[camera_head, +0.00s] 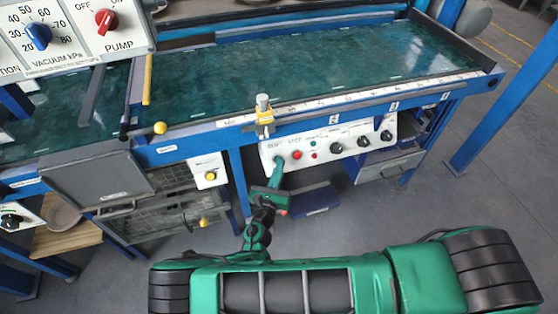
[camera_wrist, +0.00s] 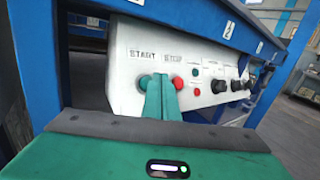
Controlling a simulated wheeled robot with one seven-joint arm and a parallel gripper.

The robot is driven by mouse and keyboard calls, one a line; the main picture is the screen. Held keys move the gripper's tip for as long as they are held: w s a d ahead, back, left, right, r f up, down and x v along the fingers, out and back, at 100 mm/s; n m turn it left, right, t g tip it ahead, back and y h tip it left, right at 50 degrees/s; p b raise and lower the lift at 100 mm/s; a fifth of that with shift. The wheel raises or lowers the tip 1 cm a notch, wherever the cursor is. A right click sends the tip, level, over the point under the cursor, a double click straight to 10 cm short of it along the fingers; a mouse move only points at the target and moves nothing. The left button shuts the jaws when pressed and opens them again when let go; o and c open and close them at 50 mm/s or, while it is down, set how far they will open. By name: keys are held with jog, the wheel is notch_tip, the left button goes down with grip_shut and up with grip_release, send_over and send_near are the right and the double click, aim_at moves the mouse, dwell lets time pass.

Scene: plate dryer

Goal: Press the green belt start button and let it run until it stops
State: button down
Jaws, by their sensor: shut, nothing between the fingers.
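The white control panel (camera_head: 330,143) hangs under the front edge of the green belt (camera_head: 320,62). In the wrist view its labels read START and STOP. The green start button (camera_wrist: 144,82) shows there just left of my gripper (camera_wrist: 160,80), partly covered by the fingers. The red stop button (camera_wrist: 178,83) is just to the right of the fingers; it also shows in the head view (camera_head: 297,154). My gripper is shut and empty, its tips close to the panel at the start button. I cannot tell whether they touch it. In the head view, my gripper (camera_head: 278,164) hides the start button.
Black knobs (camera_head: 363,141) and small lamps sit further right on the panel. A white box with a yellow knob (camera_head: 209,171) hangs at left. A blue post (camera_head: 510,95) stands at right.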

jog(key=shift+w, duration=0.1)
dwell(0.3)
jog(key=shift+w+a+f, duration=0.1)
jog(key=shift+w+f, duration=0.05)
jog(key=shift+w, duration=0.05)
